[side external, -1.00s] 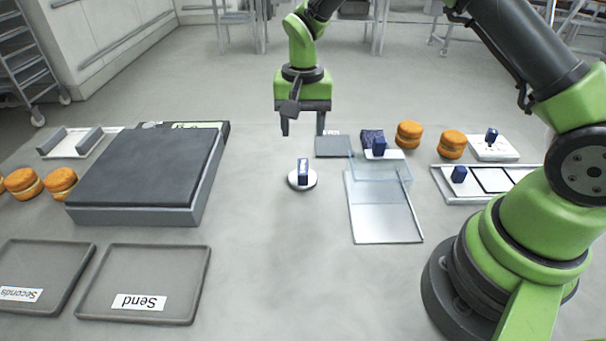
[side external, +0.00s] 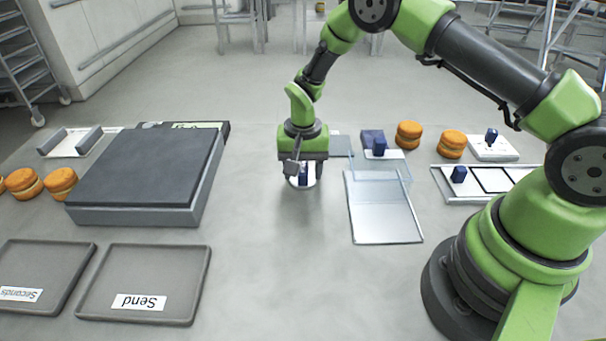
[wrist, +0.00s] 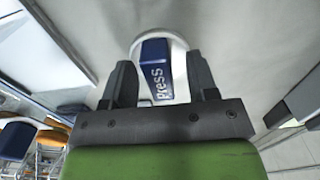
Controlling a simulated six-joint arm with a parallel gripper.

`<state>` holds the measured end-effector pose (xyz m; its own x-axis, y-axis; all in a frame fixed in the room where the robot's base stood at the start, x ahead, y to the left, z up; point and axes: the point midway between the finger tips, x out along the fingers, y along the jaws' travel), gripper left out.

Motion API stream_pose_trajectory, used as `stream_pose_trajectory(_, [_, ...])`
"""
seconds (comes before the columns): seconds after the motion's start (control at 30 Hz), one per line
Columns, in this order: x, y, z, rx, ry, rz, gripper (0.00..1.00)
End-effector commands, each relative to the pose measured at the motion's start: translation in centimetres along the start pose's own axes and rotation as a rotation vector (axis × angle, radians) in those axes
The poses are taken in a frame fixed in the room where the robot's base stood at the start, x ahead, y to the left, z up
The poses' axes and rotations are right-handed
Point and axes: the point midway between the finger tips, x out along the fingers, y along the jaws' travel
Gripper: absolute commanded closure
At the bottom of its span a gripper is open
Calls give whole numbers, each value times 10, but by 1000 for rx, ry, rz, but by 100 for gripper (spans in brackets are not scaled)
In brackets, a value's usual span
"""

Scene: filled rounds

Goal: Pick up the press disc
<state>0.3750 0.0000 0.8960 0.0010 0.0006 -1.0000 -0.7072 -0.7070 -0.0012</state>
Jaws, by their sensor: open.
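The press disc (side external: 303,181) is a white round disc with an upright blue handle, standing on the grey table in the middle. In the wrist view the blue handle (wrist: 157,75) reads "press" and the white disc shows around and beyond it. My gripper (side external: 303,178) is lowered over the disc. In the wrist view its two dark fingers (wrist: 162,85) stand open on either side of the handle, with gaps visible on both sides. In the side view the gripper partly hides the handle and disc.
A large dark slab (side external: 145,170) stands at left, with two grey trays (side external: 145,280) in front. Several orange rounds (side external: 453,144) sit at the far left and back right. The table in front of the disc is clear.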

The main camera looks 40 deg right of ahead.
Motion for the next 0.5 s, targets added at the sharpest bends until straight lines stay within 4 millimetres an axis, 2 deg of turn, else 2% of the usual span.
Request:
stream_pose_trajectory(0.07, [0, 0, 0, 0, 0, 0, 49])
stream_pose_trajectory(0.2, [0, 0, 0, 0, 0, 0, 81])
stream_pose_trajectory(0.3, [0, 0, 0, 0, 0, 0, 100])
stream_pose_trajectory(0.5, [-1, 0, 0, 0, 0, 0, 100])
